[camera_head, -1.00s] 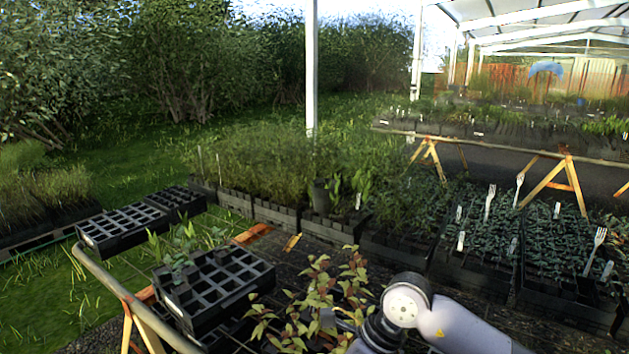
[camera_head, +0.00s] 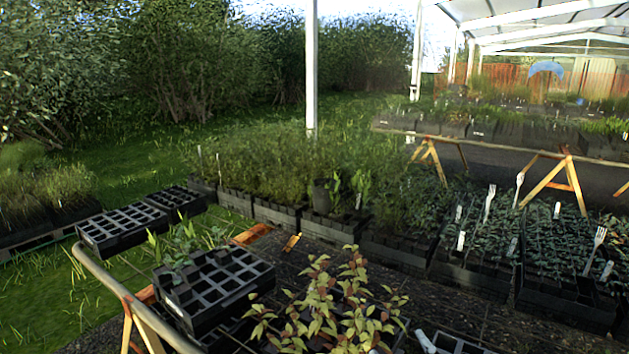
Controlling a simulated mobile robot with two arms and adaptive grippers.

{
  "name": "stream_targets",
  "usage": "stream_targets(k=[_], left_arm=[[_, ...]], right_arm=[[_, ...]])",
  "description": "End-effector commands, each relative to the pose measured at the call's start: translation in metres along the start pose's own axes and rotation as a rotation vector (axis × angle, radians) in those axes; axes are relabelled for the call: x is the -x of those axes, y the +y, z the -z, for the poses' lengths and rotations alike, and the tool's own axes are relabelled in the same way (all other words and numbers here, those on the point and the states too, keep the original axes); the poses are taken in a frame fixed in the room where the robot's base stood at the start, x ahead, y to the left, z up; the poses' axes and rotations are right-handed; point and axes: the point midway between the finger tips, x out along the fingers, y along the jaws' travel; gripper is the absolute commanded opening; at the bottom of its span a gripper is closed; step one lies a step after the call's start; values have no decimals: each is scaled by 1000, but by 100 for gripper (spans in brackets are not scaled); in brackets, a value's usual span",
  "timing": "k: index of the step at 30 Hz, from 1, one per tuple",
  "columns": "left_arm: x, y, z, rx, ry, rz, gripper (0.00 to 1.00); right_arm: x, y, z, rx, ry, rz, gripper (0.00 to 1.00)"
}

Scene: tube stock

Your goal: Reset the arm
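Neither of my grippers shows clearly in the head view. A small pale shape (camera_head: 425,342) shows at the bottom edge, right of the reddish-green leafy plant (camera_head: 330,305); I cannot tell what it is. The large grey-white arm is not in view now, and the ground right of the plant is open to sight.
An empty black cell tray (camera_head: 222,285) sits at the left front on a table with a curved rail (camera_head: 110,283). More black trays (camera_head: 125,228) stand behind it. Seedling trays with white forks (camera_head: 490,202) fill the right. A white post (camera_head: 311,70) stands at the back.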

Motion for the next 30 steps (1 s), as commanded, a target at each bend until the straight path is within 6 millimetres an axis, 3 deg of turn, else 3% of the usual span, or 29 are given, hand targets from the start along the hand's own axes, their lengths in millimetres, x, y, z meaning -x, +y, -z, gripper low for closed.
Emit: stream_targets(k=[1, 3, 6, 12, 20, 30], left_arm=[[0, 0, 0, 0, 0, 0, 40], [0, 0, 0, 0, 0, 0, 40], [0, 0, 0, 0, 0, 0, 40], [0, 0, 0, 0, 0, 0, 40], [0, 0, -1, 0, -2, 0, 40], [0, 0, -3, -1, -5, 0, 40]], right_arm=[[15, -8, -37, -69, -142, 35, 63], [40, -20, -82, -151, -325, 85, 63], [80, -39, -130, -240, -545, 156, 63], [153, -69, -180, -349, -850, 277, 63], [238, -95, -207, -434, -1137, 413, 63], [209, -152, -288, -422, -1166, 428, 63]])
